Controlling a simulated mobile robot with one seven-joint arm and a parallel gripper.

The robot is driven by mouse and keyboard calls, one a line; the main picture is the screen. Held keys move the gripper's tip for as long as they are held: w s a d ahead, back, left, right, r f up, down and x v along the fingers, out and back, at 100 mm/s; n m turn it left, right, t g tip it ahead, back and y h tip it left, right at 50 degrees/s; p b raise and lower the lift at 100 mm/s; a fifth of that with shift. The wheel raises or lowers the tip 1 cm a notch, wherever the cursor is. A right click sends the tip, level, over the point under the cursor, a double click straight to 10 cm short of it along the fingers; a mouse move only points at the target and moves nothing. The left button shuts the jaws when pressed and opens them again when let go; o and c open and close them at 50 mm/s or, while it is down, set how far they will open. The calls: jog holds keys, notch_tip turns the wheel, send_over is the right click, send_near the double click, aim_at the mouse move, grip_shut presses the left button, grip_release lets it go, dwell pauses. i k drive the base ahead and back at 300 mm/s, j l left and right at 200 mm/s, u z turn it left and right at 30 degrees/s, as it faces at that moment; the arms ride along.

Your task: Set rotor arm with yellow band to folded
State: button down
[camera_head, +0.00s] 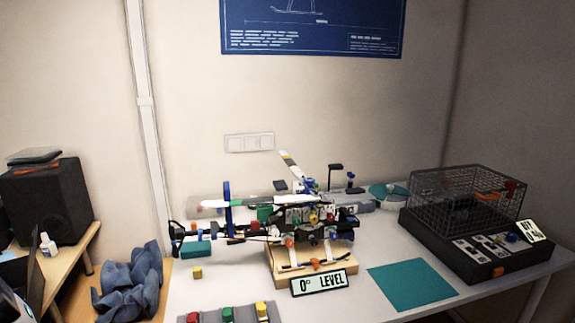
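A model aircraft rig (312,217) with several dark, coloured parts sits on a wooden stand (311,273) in the middle of the white table. One rotor arm (291,166) rises from behind the rig, tilted up and to the left. It is white and dark with a small yellowish mark near its top, which may be the yellow band. Other arms are crowded together and hard to tell apart. My gripper is not in view.
A sign (320,283) reading "0° LEVEL" stands in front. A tray (228,315) with red, green and yellow pieces is at the front edge. A teal mat (412,285) lies bare at right. A black wire cage (468,204) stands on a control box (480,259). A yellow cube (197,272) lies left.

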aim_at(295, 169)
jog(key=i+u, duration=0.25)
jog(key=i, duration=0.35)
jog(key=i+u, duration=0.3)
jog(key=i, duration=0.3)
